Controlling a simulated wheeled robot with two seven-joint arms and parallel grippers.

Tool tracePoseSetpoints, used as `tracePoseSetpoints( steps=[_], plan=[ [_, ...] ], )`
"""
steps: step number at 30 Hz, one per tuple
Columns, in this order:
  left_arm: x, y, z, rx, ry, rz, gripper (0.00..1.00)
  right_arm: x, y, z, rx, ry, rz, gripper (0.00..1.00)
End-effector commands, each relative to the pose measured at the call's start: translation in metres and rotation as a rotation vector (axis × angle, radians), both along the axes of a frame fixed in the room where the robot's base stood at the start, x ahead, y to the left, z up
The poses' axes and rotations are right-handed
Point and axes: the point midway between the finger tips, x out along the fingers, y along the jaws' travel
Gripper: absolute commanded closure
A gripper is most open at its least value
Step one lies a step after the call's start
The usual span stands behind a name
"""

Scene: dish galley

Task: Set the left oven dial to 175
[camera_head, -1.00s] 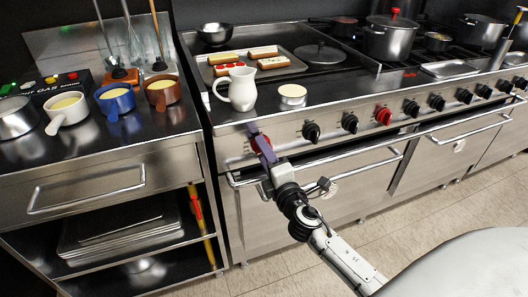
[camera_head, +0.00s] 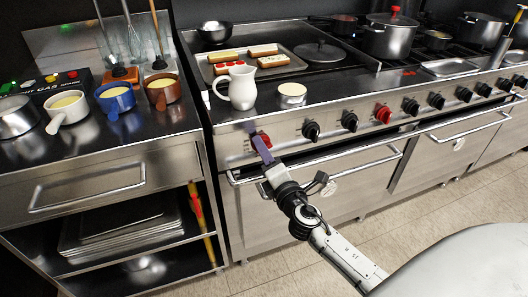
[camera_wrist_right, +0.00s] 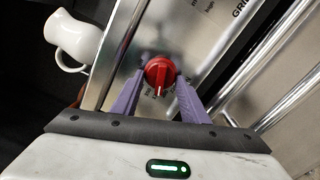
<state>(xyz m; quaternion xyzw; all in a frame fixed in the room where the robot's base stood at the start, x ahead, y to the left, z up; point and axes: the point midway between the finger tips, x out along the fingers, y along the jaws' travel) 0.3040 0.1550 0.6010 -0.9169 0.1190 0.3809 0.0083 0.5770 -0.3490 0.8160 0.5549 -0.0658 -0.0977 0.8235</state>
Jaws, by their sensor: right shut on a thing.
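The left oven dial (camera_head: 262,140) is a red knob at the left end of the range's front panel. In the right wrist view the red dial (camera_wrist_right: 159,72) sits between the purple fingers, its pointer ridge toward the bottom of the picture. My left gripper is not in view.
A white jug (camera_head: 238,88) stands on the range top above the dial. An oven door handle (camera_head: 330,163) runs below the panel. Black knobs (camera_head: 311,130) and another red knob (camera_head: 383,114) sit to the right. A steel counter (camera_head: 90,150) stands at left.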

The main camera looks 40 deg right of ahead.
Motion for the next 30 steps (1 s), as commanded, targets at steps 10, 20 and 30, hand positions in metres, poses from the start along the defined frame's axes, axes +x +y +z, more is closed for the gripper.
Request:
tracePoseSetpoints(
  steps=[10, 20, 30],
  plan=[
    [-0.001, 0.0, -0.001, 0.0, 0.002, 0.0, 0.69, 0.0, 0.0, 0.0, 0.001, 0.0, 0.001, 0.42],
    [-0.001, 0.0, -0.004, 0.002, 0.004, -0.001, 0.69, -0.032, 0.008, -0.002, 0.002, 0.002, 0.001, 0.42],
    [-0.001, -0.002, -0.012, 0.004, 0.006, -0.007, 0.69, -0.09, 0.022, -0.002, 0.002, 0.002, 0.0, 0.42]
  ],
)
